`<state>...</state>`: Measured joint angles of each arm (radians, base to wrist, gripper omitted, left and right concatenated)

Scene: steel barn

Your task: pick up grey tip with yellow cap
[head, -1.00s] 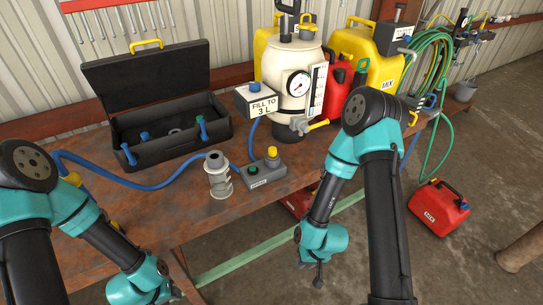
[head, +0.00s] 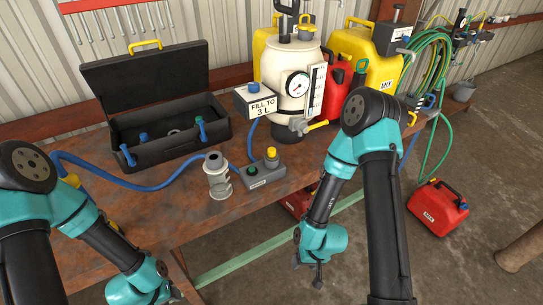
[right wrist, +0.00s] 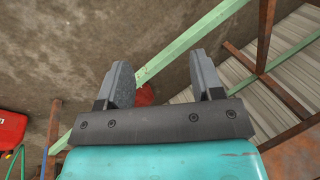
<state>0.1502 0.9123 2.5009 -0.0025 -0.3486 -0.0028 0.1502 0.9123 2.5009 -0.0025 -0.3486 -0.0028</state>
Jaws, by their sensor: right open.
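A grey tip with a yellow cap (head: 271,157) stands upright on the right end of a small grey holder block (head: 266,177) on the bench; a green-topped piece sits at the block's other end. My right gripper (head: 318,278) hangs in front of the bench, apart from the block and to its lower right. In the right wrist view my right gripper (right wrist: 166,85) has its two fingers spread with nothing between them. My left gripper (head: 172,294) is at the bottom edge of the head view, partly cut off, and its fingers are unclear.
A grey slotted cylinder (head: 217,183) stands left of the block. An open black toolbox (head: 160,145), a white tank (head: 292,90) with a gauge and a blue hose (head: 130,184) lie around the rusty bench (head: 190,222). A green rail (head: 235,258) runs below the bench front.

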